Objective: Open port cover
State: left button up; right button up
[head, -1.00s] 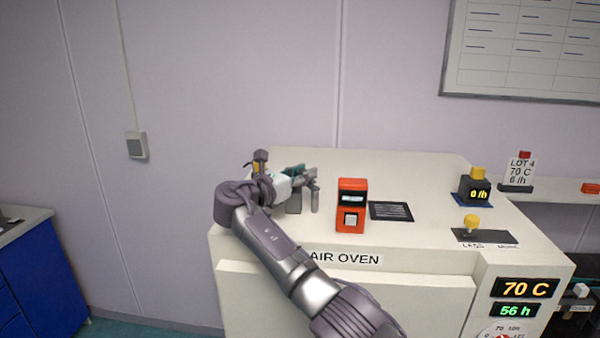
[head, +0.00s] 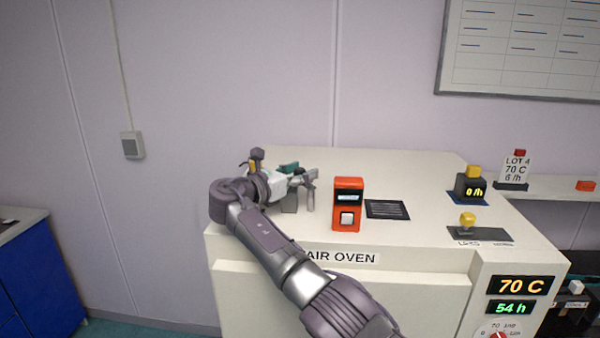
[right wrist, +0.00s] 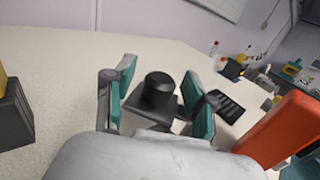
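The port cover, a black round knob (right wrist: 160,88) on a dark square base, stands on the oven top in the right wrist view. My right gripper (right wrist: 160,100) is open, with one teal-padded finger on each side of the knob and visible gaps between pads and knob. In the head view my right gripper (head: 299,182) is over the back left of the white air oven (head: 400,280). The arm and fingers mostly hide the cover there; a grey block shows below the fingers. My left gripper is not in view.
An orange device (head: 348,205) stands just right of the gripper, beside a black vent grille (head: 387,209). A yellow-topped black box (head: 469,186) and a yellow knob (head: 467,220) are farther right. A blue cabinet (head: 40,275) stands at far left.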

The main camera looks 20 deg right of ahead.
jog(key=shift+a, duration=0.1)
jog(key=v, duration=1.2)
jog(key=shift+c, duration=0.3)
